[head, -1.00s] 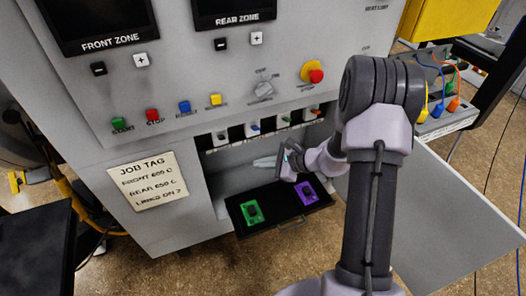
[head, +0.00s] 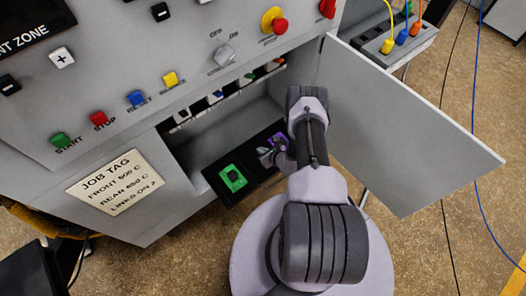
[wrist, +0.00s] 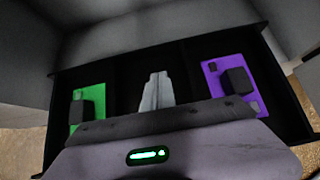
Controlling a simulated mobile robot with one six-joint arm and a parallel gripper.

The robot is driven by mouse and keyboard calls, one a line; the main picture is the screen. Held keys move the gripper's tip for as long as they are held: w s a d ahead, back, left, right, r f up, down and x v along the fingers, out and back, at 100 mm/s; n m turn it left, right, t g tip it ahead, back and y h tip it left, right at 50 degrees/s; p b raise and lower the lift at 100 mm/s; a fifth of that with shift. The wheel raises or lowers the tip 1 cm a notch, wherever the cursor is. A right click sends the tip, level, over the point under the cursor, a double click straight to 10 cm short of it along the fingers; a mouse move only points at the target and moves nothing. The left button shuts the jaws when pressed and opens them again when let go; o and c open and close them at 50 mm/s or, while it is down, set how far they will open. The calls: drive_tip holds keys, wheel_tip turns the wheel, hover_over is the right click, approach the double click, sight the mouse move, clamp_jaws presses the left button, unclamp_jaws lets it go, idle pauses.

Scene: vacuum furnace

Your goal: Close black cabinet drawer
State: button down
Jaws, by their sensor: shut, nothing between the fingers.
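The black cabinet drawer (head: 238,201) is a shallow dark tray at the bottom of the open bay in the grey furnace cabinet. In the head view it sticks out at the front. The wrist view shows the drawer (wrist: 132,95) with both modules. My gripper (head: 265,156) is shut and empty over the drawer; its fingers (wrist: 157,80) lie between the two modules. Contact with the drawer cannot be told.
A grey door (head: 410,125) stands open to the right of the bay. Above the bay are a row of small switches (head: 216,97) and the control panel with coloured buttons (head: 136,99). A job tag (head: 109,180) is on the cabinet's left. Open floor lies in front.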

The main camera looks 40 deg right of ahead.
sight(249, 142)
drive_tip(key=b+x, duration=0.1)
drive_tip(key=x, duration=0.3)
drive_tip(key=shift+s+f+b, duration=0.1)
drive_tip(key=shift+b, duration=0.2)
drive_tip(key=w, duration=0.2)
drive_tip(key=shift+w+r+b, duration=0.25)
drive_tip(key=shift+w+b, duration=0.05)
drive_tip(key=shift+w, duration=0.05)
drive_tip(key=shift+w+a+r, duration=0.1)
drive_tip(key=shift+w, duration=0.45)
drive_tip(key=shift+w, duration=0.1)
